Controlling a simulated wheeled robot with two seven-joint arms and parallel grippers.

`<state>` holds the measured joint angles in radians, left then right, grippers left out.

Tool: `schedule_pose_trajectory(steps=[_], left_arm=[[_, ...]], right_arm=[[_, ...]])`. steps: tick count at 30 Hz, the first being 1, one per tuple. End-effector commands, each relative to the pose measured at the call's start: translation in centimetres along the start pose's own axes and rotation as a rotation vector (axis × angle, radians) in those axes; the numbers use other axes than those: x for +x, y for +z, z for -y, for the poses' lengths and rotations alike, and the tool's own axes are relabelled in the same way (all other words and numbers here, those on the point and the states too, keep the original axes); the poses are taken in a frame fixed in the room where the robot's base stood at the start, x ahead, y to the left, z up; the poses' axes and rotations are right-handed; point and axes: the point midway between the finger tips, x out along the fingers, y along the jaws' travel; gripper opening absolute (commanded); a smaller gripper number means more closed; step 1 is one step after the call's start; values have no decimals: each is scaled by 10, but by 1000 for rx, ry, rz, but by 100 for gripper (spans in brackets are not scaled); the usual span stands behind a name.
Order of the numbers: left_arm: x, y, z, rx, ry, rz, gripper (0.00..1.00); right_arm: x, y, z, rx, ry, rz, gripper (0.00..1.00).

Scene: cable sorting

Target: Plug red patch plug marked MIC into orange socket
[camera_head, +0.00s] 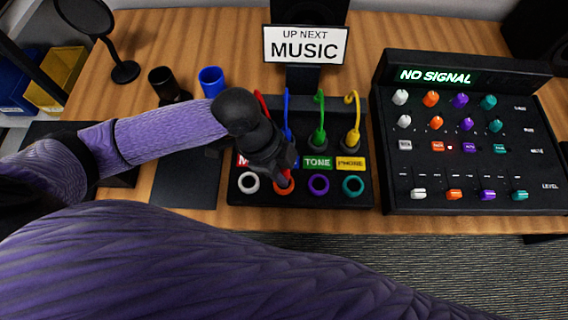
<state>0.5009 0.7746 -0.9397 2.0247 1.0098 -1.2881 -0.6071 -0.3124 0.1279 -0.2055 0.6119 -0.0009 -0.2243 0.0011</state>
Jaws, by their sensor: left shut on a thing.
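The patch box (352,197) has a front row of ringed sockets: white (249,183), orange (284,187), purple (318,184) and teal (353,186). My left gripper (284,170) points down over the orange socket and is shut on the red plug (287,175). Only a small red part shows between the jaws and the socket; I cannot tell how deep the plug sits. The red cable (262,103) rises behind the gripper. The red label (241,160) is mostly hidden, with only its first letter showing. My right gripper is not in view.
Blue (287,112), green (320,115) and yellow (354,115) cables stand behind TONE (317,162) and PHONE (351,163) labels. A mixer (385,140) at right reads NO SIGNAL. Cups (211,82) and a MUSIC sign (306,45) stand behind.

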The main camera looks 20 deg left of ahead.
Motion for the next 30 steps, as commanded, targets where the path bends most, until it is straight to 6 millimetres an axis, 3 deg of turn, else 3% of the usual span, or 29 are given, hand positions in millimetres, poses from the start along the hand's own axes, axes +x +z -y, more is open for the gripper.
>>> schedule_pose_trajectory(steps=[9,30], left_arm=[[1,0,0,0,-1,0,0],[5,2,0,-1,-1,-1,0]], right_arm=[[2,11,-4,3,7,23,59],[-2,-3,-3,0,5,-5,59]])
